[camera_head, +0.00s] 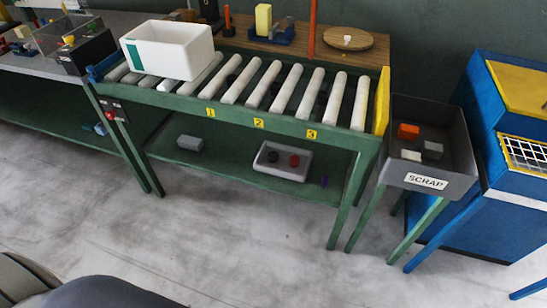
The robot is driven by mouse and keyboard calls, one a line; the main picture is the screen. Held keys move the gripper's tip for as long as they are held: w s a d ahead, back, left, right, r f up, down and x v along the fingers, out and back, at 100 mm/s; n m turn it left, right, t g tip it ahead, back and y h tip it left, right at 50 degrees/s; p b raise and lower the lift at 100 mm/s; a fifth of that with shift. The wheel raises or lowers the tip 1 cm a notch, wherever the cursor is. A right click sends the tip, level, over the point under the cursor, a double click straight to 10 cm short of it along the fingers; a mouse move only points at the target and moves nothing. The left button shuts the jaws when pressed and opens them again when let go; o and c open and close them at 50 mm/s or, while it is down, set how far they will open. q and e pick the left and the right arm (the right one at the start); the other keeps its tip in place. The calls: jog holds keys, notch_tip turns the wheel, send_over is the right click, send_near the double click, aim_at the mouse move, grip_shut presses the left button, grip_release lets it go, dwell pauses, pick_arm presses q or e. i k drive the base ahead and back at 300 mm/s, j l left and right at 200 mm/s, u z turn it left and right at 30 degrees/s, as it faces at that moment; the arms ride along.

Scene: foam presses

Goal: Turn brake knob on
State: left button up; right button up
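A small dark control box (113,110) is fixed at the left front corner of the green roller conveyor (230,109). It carries small reddish parts, one of which may be the brake knob; its setting is too small to tell. Neither of my grippers is in view, and nothing of mine covers the box.
A white bin (168,50) with a green mark sits on the left rollers. A yellow plate (382,100) closes the right end. A grey SCRAP bin (427,150) and a blue machine (480,150) stand right. The grey floor (220,225) in front is clear.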

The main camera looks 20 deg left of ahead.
aim_at(111, 115)
jog(key=u, duration=1.75)
jog(key=i+j+z, duration=0.35)
jog(key=i+j, duration=0.5)
